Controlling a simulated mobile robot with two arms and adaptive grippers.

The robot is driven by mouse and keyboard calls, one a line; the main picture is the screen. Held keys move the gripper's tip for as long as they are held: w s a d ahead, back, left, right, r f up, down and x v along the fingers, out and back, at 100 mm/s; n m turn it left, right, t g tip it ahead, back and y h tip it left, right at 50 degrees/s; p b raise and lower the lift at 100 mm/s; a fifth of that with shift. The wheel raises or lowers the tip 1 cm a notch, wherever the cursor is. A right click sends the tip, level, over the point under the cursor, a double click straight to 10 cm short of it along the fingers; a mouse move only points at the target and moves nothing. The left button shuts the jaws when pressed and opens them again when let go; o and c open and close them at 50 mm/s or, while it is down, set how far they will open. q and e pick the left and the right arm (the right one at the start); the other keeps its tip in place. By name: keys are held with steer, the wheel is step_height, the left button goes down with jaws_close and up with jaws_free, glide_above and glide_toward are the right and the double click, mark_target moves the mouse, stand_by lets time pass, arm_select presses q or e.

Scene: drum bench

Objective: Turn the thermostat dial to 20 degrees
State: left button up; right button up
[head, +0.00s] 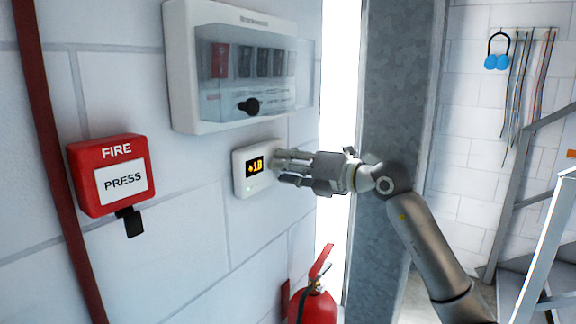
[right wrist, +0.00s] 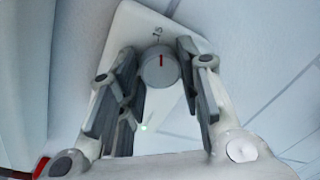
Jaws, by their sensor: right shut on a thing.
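The white thermostat (head: 252,187) is mounted on the wall below a clear-fronted box. Its small display (head: 255,166) shows yellow digits that look like 18, though they are small. My right gripper (head: 278,167) reaches in from the right to the thermostat's right part and hides the dial in the head view. In the right wrist view, the round grey dial (right wrist: 158,72) with a red pointer mark sits between the two fingertips of the right gripper (right wrist: 160,62), which is shut on it. The pointer stands nearly upright in that picture. My left gripper is out of view.
Above the thermostat is the wall box (head: 190,60) with a clear cover and black knob. A red fire call point (head: 108,157) is at left. A red extinguisher (head: 315,305) stands below. A grey metal post (head: 390,90) rises behind my right arm.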

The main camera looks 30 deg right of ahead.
steer(key=shift+d+m+g+y+p, duration=0.15)
steer(key=shift+m+y+p, duration=0.2)
steer(key=shift+m+p, duration=1.8)
steer(key=shift+a+m+g+y+p, duration=0.25)
steer(key=shift+m+p, duration=0.8)
steer(key=shift+m, duration=2.2)
steer(key=shift+d, duration=0.2)
steer(key=o, duration=1.1)
steer(key=shift+c, duration=0.2)
